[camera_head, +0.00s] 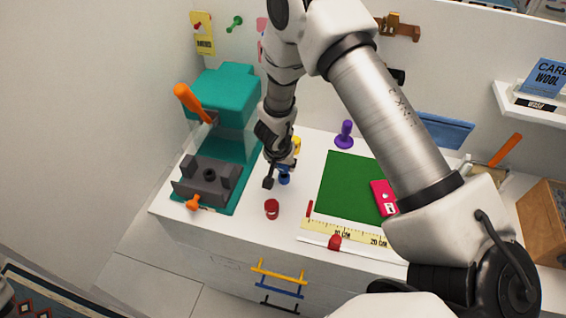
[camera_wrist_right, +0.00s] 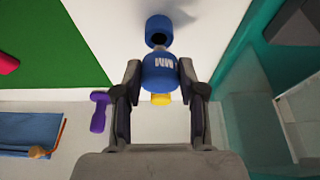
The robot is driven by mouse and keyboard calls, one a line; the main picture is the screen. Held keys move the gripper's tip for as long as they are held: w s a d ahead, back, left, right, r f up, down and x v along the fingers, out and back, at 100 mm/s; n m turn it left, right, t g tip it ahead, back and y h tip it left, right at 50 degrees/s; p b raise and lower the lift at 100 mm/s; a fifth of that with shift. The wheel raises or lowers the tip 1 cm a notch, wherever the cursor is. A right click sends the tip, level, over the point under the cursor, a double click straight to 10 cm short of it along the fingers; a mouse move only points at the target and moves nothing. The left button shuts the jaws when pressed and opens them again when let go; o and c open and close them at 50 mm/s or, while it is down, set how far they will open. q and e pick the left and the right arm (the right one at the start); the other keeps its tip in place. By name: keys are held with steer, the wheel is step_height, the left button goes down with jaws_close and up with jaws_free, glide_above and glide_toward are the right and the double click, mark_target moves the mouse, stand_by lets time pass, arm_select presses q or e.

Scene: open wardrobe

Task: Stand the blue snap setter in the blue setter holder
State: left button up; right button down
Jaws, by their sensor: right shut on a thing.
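The blue snap setter (camera_wrist_right: 160,74), with white lettering on its side, is between the fingers of my right gripper (camera_wrist_right: 160,85) in the right wrist view. The gripper is shut on it. The blue setter holder (camera_wrist_right: 158,29), with a dark opening, shows just beyond the setter; I cannot tell whether the two touch. In the head view my right gripper (camera_head: 276,178) points down low over the white top, with blue parts partly hidden beside its fingers. My left gripper is not in view.
A red holder (camera_head: 272,209) stands near the front edge. The teal press (camera_head: 222,95) is at left, the green mat (camera_head: 345,185) at right. A purple setter (camera_head: 344,134) stands at the back, and a yellow one (camera_head: 297,145) is behind the gripper.

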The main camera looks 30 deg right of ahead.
mark_target(282, 168)
steer(key=shift+r, duration=0.1)
steer(key=shift+s+p, duration=0.1)
steer(key=shift+p, duration=0.25)
stand_by(0.8)
steer(key=shift+p, duration=0.35)
steer(key=shift+f+b, duration=1)
steer(key=shift+f, duration=0.65)
steer(key=c, duration=0.6)
jaws_free()
steer(key=shift+r, duration=0.1)
